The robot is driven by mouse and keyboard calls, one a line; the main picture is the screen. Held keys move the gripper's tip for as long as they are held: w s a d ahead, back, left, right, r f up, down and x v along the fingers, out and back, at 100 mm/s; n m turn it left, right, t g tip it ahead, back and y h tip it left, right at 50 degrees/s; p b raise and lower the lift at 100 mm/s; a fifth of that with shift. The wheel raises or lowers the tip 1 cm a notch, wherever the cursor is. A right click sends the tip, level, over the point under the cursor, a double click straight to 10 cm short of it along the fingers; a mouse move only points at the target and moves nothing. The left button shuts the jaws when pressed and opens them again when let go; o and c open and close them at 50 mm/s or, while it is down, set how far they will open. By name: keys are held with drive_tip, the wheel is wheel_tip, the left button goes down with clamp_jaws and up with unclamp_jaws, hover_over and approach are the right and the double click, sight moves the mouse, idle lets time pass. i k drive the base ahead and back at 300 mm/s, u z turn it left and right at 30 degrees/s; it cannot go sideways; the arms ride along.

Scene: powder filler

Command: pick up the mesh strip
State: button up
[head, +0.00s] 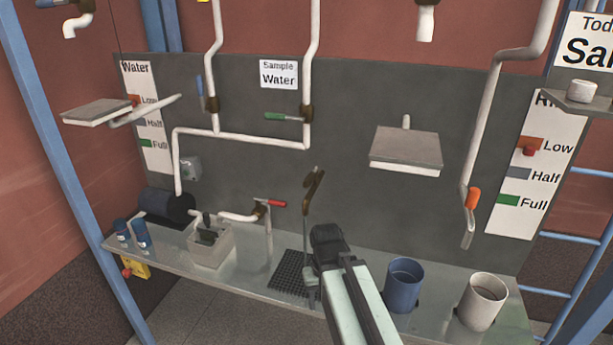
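The mesh strip looks to be the dark gridded mat (290,272) lying flat on the grey metal bench, just left of my arm's end. My gripper (327,242) is the dark end of my pale arm, just right of the mesh and overlapping its right edge in the picture. The fingers are too dark and small to make out, so I cannot tell whether it is open or shut, or whether it touches the mesh. The arm may hide part of the mesh's right side.
A thin upright rod with a brown top (313,180) stands behind the mesh. A grey box (212,246) and a red-handled tap (268,205) are to the left. A blue cup (403,285) and a white cup (482,302) stand to the right.

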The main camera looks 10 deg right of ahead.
sight(208, 232)
drive_tip(key=u, duration=0.9)
drive_tip(key=i, duration=1.05)
drive_tip(key=u, duration=0.85)
